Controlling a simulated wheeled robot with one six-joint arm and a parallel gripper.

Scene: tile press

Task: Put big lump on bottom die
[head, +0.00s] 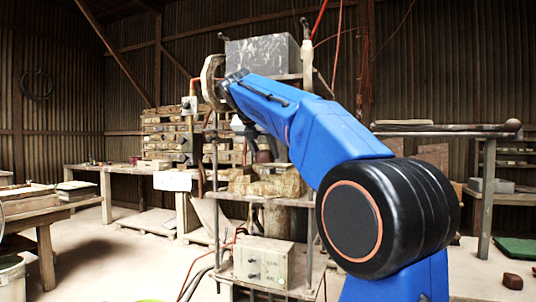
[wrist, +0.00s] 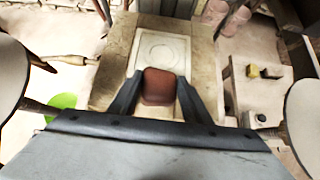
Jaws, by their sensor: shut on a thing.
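In the wrist view, a reddish-brown clay lump (wrist: 160,90) sits between the two dark fingers of my gripper (wrist: 159,80), which is shut on it. The bottom die (wrist: 176,46), a pale square plate with a round pattern, lies on a tan block just beyond the lump. The lump hides the die's near edge. The gap in height between lump and die is hard to tell. In the head view, the lump (head: 264,156) shows small and dark above the press bed, and my blue arm hides most of my gripper.
The press's marbled grey upper block (head: 262,55) stands above the bed, with upright posts around it. A grey control box (head: 263,262) sits low on the press. A brown block (head: 513,281) lies on the floor at right. Workbenches stand at left and right.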

